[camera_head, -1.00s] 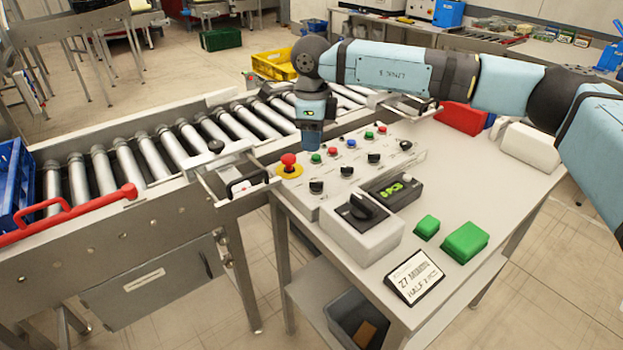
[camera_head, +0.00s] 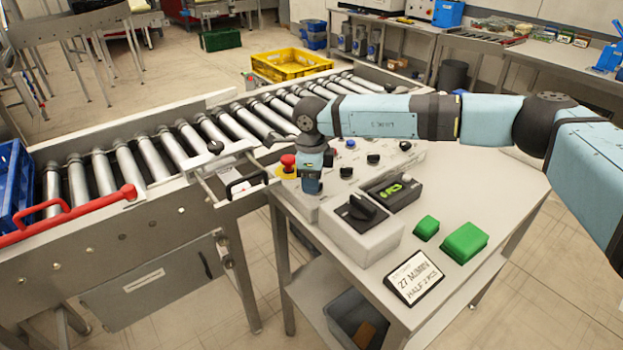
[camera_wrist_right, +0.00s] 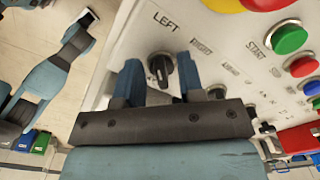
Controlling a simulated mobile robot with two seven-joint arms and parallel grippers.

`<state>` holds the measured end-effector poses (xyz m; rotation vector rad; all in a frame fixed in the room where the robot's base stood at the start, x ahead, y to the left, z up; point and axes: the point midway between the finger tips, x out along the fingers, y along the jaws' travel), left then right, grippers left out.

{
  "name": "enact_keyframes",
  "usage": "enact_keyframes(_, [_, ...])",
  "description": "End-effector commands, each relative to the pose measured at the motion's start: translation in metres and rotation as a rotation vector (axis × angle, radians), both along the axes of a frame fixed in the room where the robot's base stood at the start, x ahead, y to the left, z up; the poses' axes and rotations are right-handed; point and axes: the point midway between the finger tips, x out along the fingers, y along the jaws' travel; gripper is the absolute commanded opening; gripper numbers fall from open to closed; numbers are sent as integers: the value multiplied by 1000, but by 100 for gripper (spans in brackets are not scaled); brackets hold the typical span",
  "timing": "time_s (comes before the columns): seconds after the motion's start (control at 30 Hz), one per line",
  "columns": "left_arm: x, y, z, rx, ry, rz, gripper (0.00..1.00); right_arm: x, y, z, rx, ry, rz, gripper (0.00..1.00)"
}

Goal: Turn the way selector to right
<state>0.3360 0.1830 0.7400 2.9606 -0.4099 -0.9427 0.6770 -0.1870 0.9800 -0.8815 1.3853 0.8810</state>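The way selector (camera_wrist_right: 160,70) is a black knob on the pale control panel (camera_wrist_right: 225,20). In the right wrist view the words LEFT and RIGHT are printed beside it. My right gripper (camera_wrist_right: 160,84) is open, with one blue finger on each side of the knob in that view. I cannot tell whether the fingers touch it or exactly where the knob points. In the head view my right gripper (camera_head: 311,186) points down at the front left of the panel and hides the selector. My left gripper does not show.
A red emergency button (camera_head: 288,162) is close beside my right gripper. Other black knobs (camera_head: 345,172) and coloured buttons are nearby. A box with a large black rotary switch (camera_head: 361,208) stands in front. The roller conveyor (camera_head: 190,140) runs behind and left.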

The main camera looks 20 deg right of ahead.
Motion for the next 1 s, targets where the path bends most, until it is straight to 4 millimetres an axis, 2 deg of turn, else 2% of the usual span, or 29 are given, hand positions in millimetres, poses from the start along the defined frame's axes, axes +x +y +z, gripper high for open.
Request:
enact_keyframes(0.03, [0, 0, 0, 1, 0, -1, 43, 0, 0, 0, 0, 0, 0, 23])
enact_keyframes(0.13, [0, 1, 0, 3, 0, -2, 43, 0, 0, 0, 0, 0, 0, 0])
enact_keyframes(0.57, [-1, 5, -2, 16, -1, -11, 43, 1, 0, 0, 2, -1, -51, 0])
enact_keyframes(0.77, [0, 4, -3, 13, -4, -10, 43, 2, 0, 0, 2, -1, -168, 0])
enact_keyframes(1.0, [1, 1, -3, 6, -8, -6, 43, 4, -2, 0, 2, -1, -384, 0])
